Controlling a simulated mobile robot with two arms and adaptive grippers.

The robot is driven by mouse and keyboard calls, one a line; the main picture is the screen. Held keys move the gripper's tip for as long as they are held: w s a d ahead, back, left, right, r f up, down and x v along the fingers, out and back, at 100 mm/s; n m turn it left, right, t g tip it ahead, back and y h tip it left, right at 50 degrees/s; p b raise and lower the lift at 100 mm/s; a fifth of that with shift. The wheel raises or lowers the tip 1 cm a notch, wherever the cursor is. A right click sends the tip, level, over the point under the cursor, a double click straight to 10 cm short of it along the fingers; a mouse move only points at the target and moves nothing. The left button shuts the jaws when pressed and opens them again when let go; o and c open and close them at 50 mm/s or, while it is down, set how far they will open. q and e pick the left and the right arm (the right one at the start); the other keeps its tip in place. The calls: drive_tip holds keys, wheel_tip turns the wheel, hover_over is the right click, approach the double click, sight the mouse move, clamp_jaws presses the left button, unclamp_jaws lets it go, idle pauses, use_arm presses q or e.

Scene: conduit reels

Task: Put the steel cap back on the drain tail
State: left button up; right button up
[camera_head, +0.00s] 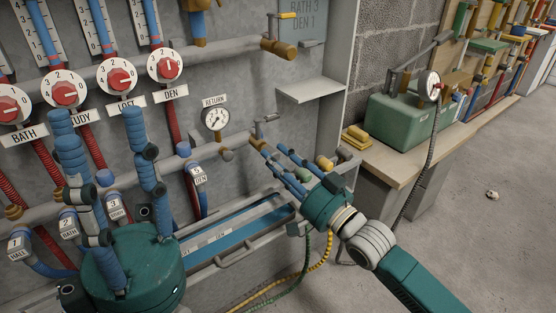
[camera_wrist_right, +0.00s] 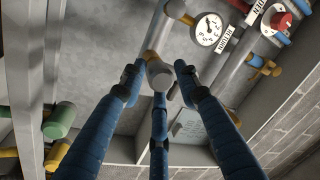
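In the right wrist view, a pale grey round piece (camera_wrist_right: 160,75), which looks like the steel cap, sits at the end of a brass pipe (camera_wrist_right: 158,38), apparently the drain tail. My right gripper (camera_wrist_right: 156,72) has its blue fingers spread around this piece. Gaps show on its left and right; I cannot tell whether the middle finger touches it. In the head view, my right gripper (camera_head: 266,150) reaches up-left to the pipework under the return gauge, and its fingers hide most of the cap. My left gripper (camera_head: 98,118) is open and empty in front of the dials.
A blue tray (camera_head: 235,229) lies below. A small shelf (camera_head: 310,90) juts out above. A green box (camera_head: 404,121) stands on the bench at right. Hoses hang below.

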drive_tip(key=shift+o, duration=1.2)
